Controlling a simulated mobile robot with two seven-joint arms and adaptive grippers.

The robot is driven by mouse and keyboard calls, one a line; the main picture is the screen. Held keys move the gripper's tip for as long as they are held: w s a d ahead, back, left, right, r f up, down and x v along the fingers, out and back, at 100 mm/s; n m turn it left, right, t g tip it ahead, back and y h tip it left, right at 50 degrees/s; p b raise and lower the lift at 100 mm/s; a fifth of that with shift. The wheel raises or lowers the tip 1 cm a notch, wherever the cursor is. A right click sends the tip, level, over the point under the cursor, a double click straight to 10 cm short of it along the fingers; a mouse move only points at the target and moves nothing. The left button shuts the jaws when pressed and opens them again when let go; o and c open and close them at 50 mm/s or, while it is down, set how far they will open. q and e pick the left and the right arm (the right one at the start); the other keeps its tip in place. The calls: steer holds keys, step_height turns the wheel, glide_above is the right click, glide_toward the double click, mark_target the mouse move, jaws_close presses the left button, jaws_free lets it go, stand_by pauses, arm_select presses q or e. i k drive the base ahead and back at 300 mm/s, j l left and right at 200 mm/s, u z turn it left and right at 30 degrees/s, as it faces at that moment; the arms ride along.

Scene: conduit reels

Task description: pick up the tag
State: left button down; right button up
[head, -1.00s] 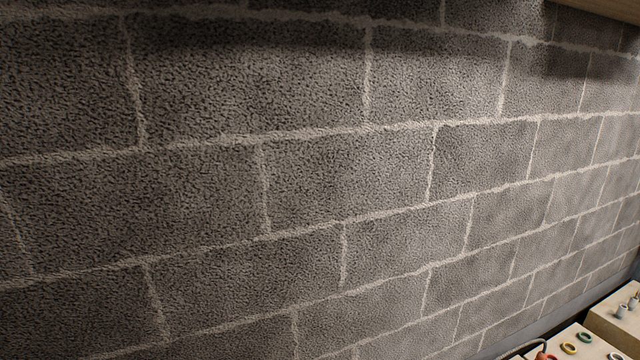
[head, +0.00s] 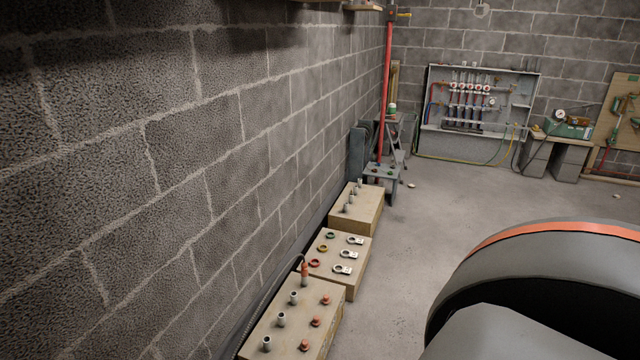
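I cannot make out a tag for sure in the head view. Neither gripper is in view. A row of wooden blocks stands on the floor along the left wall. The middle block (head: 333,279) carries coloured rings and several flat pale metal pieces with holes (head: 348,254), too small to identify. The near block (head: 308,318) carries grey cylinders and orange pieces.
A far block (head: 366,211) with upright metal pins stands beyond. A grey stool (head: 382,172) and red pole (head: 387,90) are behind it. A panel with gauges (head: 474,98) is at the back wall. The concrete floor (head: 440,225) is mostly clear.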

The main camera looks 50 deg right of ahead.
mark_target(345, 269)
steer(key=k+z, duration=0.25)
steer(key=k, duration=0.7)
steer(key=i+l+z, duration=0.5)
steer(key=l, duration=0.45)
steer(key=i+l+z, duration=0.5)
steer(key=i+l, duration=0.2)
steer(key=l, duration=0.1)
